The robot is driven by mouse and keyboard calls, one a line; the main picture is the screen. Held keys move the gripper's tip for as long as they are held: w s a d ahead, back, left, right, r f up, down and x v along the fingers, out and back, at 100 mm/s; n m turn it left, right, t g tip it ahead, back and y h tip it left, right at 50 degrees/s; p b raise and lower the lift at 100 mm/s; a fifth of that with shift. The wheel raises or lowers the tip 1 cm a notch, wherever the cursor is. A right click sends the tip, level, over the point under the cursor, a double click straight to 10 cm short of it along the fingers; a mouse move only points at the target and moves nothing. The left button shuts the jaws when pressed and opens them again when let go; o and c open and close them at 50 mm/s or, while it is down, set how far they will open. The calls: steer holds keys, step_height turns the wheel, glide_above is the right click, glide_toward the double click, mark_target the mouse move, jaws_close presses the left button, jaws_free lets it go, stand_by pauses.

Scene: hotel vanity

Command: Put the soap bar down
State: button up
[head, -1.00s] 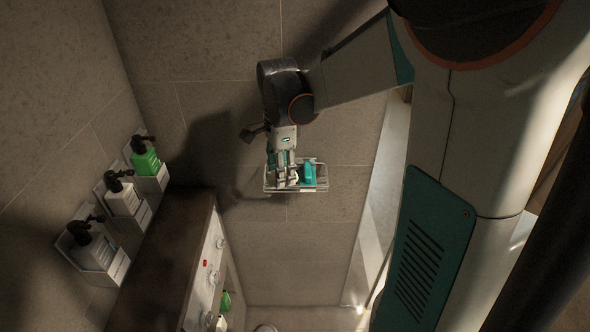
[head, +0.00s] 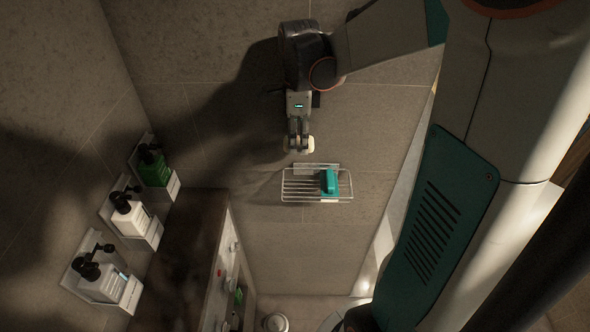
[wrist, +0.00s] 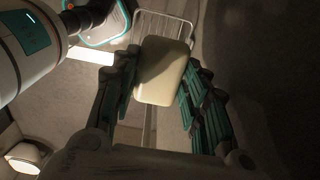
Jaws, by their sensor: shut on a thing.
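A cream soap bar (wrist: 164,70) is held between the two fingers of my gripper (wrist: 158,78) in the wrist view. In the head view my gripper (head: 299,138) points down, and the pale ends of the soap bar (head: 309,145) show at its fingertips. The fingers partly cover the bar there. The gripper and bar appear a little above a wire basket (head: 298,198) on the tiled wall, apart from it in the picture. The wire basket also shows beyond the bar in the wrist view (wrist: 166,14).
A teal block (head: 329,182) sits in the right part of the basket; its left part looks empty. Three pump bottles stand in wall holders at left: green (head: 153,166), white (head: 130,215) and another pale one (head: 102,281). A dark-topped counter (head: 180,240) runs beside them.

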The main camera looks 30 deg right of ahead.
mark_target(298, 190)
step_height(298, 190, down, 17)
steer(key=shift+r, duration=0.1)
stand_by(0.3)
steer(key=shift+b, duration=0.3)
steer(key=shift+f, duration=0.2)
steer(key=o, duration=0.8)
steer(key=shift+c, duration=0.2)
steer(key=shift+o, duration=0.8)
steer(key=shift+r, duration=0.3)
step_height(298, 190, up, 12)
steer(key=shift+p, duration=0.3)
